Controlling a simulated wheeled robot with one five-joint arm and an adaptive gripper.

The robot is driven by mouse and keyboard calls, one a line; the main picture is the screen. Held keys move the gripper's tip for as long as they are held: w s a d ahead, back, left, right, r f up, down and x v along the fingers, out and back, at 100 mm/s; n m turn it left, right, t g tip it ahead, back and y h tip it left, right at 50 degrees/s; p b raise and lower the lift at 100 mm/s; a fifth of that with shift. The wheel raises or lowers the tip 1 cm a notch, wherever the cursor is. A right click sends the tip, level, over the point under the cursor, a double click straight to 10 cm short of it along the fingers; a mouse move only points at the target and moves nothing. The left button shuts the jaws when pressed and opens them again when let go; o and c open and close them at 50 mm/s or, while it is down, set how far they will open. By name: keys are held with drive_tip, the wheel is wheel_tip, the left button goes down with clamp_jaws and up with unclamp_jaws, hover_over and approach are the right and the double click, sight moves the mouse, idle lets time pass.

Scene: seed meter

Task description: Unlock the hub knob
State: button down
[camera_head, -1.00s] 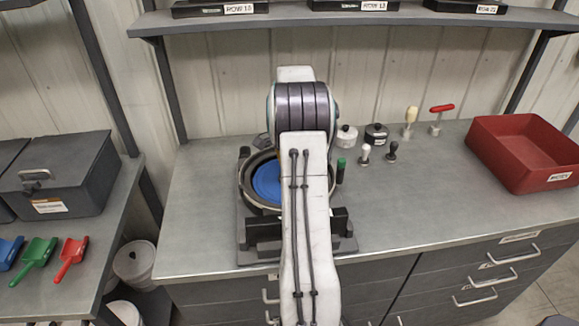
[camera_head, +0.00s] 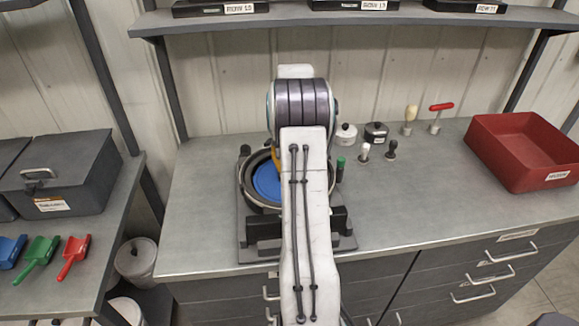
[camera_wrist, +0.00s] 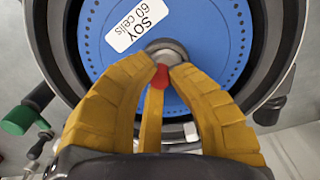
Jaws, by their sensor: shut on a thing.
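The hub knob (camera_wrist: 168,48) is a small grey metal knob at the centre of the blue seed disc (camera_wrist: 215,35), which is labelled "SOY 60 cells". My yellow gripper (camera_wrist: 162,70) is shut on the knob, with one fingertip on each side of it. A red tip on a narrow yellow bar shows between the fingers, just below the knob. In the head view the blue disc (camera_head: 268,183) sits in the round dark housing (camera_head: 245,189) on the bench. My arm hides the knob and most of the gripper there; a little yellow shows beside the arm.
A green-capped part (camera_head: 340,166) stands right of the housing. Behind it are several small knobs and tools, including a red T-handle (camera_head: 441,107). A red bin (camera_head: 515,190) is at the right. The bench front right is clear. A shelf (camera_head: 350,19) runs above.

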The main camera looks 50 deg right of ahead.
drive_tip(key=shift+a+f+n, duration=0.1)
drive_tip(key=shift+f+n, duration=0.05)
drive_tip(key=shift+n, duration=0.55)
drive_tip(key=c, duration=1.1)
unclamp_jaws()
drive_tip(key=shift+c, duration=0.2)
drive_tip(key=shift+r, duration=0.2)
wheel_tip(320, 180, up, 12)
drive_tip(key=shift+f, duration=0.1)
